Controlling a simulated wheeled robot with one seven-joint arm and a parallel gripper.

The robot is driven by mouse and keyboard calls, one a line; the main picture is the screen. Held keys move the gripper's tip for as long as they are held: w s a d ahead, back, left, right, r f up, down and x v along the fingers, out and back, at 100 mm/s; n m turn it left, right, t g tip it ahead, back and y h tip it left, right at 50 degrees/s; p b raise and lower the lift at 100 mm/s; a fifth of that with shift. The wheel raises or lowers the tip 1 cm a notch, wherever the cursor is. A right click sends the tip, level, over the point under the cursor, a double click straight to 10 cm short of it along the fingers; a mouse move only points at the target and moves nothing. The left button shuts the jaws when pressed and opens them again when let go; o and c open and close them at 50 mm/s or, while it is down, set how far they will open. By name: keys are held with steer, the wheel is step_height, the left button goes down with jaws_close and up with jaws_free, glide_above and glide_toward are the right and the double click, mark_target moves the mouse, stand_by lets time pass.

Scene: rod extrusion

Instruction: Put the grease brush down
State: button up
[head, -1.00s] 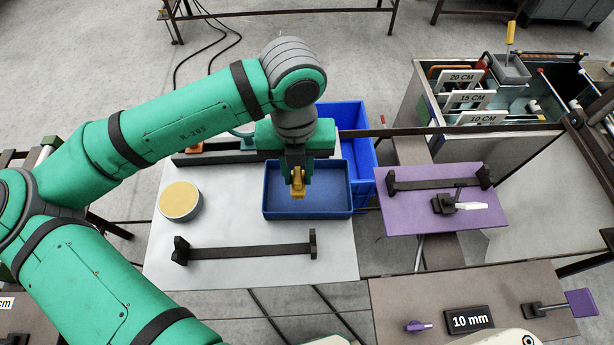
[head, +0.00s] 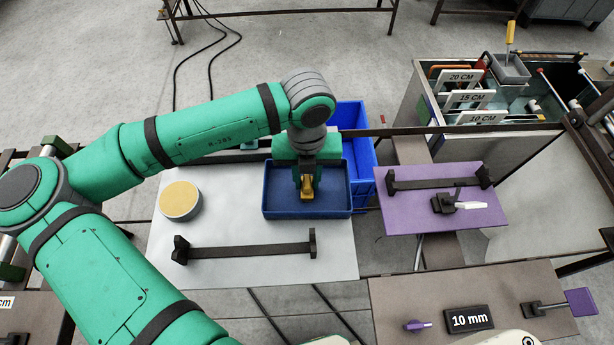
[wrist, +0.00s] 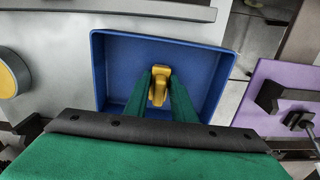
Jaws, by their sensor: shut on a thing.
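My gripper (head: 307,183) is over the blue tray (head: 268,208) on the light table. It is shut on a yellow-orange piece, which I take to be the grease brush (head: 307,188). In the wrist view, the brush (wrist: 159,84) shows between the two green fingers, above the middle of the tray (wrist: 110,60). I see no bristles; the lower part of the brush is hidden. I cannot tell whether it touches the tray floor.
A round tin with a yellow top (head: 180,200) stands left of the tray. A dark bar stand (head: 245,252) lies in front. A blue bin (head: 358,125) is behind, and a purple board (head: 415,222) is to the right. Bare table shows between tray and stand.

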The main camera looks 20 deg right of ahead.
mark_target(307, 177)
steer(key=o, duration=1)
steer(key=shift+f, duration=0.1)
step_height(307, 177, up, 12)
steer(key=shift+r, duration=0.2)
